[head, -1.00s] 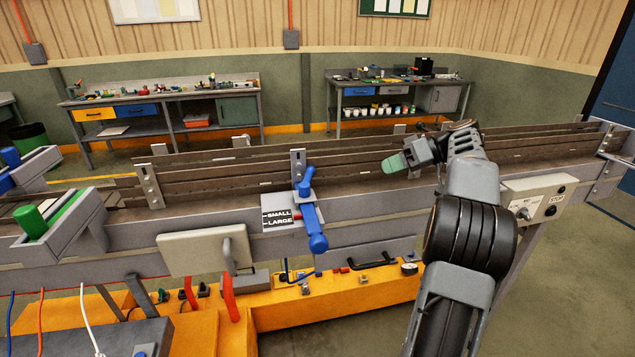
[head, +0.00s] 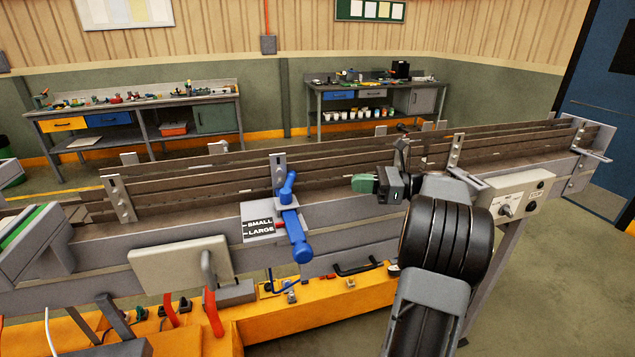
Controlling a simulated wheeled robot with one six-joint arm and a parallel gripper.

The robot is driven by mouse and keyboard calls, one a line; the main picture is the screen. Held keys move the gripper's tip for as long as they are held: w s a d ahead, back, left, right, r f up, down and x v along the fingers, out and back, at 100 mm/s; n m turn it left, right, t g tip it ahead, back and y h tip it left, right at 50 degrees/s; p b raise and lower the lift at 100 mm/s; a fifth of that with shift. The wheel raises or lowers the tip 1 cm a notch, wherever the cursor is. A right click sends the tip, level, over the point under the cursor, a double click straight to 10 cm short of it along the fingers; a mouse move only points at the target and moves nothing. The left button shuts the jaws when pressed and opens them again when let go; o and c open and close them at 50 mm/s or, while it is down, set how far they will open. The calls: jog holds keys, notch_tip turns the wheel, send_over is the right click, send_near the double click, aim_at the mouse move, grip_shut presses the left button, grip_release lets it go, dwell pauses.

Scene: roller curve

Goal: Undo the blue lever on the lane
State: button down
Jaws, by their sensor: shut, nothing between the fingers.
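The blue lever (head: 295,230) is on the near side of the conveyor lane (head: 345,203), in the middle of the head view. Its upper end stands by a metal bracket and its thick lower end hangs down in front of the rail. A label plate (head: 259,223) reading SMALL and LARGE is just left of it, with a small red pointer near the lever. My gripper (head: 364,184) is to the right of the lever, above the lane, apart from the lever. Its green fingertips point left and are shut with nothing between them.
A control box (head: 518,200) with a knob is on the rail at right. A grey plate with a handle (head: 180,263) is lower left. An orange beam (head: 325,305) runs below. Metal brackets (head: 455,155) rise along the lane. Workbenches (head: 140,120) stand behind.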

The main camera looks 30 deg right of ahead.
aim_at(294, 180)
jog(key=p+x, duration=0.2)
jog(key=x, duration=1.2)
jog(key=shift+s, duration=0.1)
jog(key=shift+w+a+r+p, duration=0.2)
jog(key=shift+w+r+p, duration=0.15)
jog(key=shift+p, duration=0.6)
jog(key=shift+w+a+f+p, duration=0.1)
jog(key=shift+w+a+p, duration=0.05)
jog(key=shift+w+p, duration=0.15)
jog(key=shift+a+f, duration=0.1)
jog(key=shift+f, duration=0.05)
